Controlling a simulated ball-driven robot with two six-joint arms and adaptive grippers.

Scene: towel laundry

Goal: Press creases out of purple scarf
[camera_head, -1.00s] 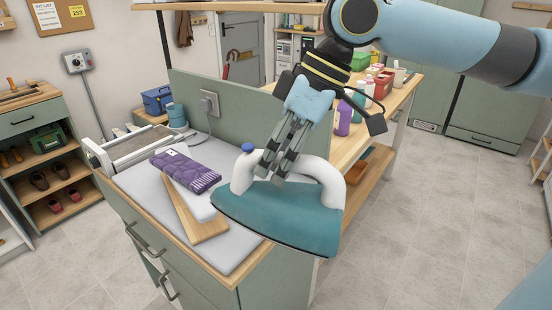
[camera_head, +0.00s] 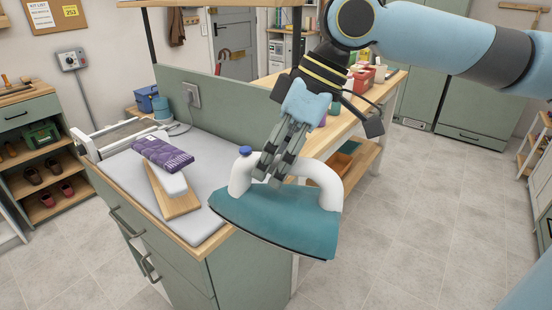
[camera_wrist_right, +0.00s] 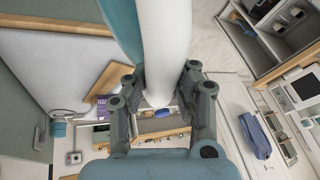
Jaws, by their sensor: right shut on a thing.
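The purple scarf (camera_head: 162,154) lies folded, with a fringed end, over the far part of a narrow white padded board (camera_head: 170,181) on a wooden base (camera_head: 183,205). My right gripper (camera_head: 270,172) is shut on the white handle of a teal iron (camera_head: 275,217). The iron hangs in the air, to the right of the scarf and apart from it. In the right wrist view the handle (camera_wrist_right: 166,45) runs between the fingers, and a small purple patch of the scarf (camera_wrist_right: 103,110) shows beyond them. My left gripper is not in view.
The board stands on a grey mat (camera_head: 205,222) on a green drawer cabinet (camera_head: 160,250). A green panel (camera_head: 225,115) with a socket rises behind. Tiled floor (camera_head: 420,230) is open at right.

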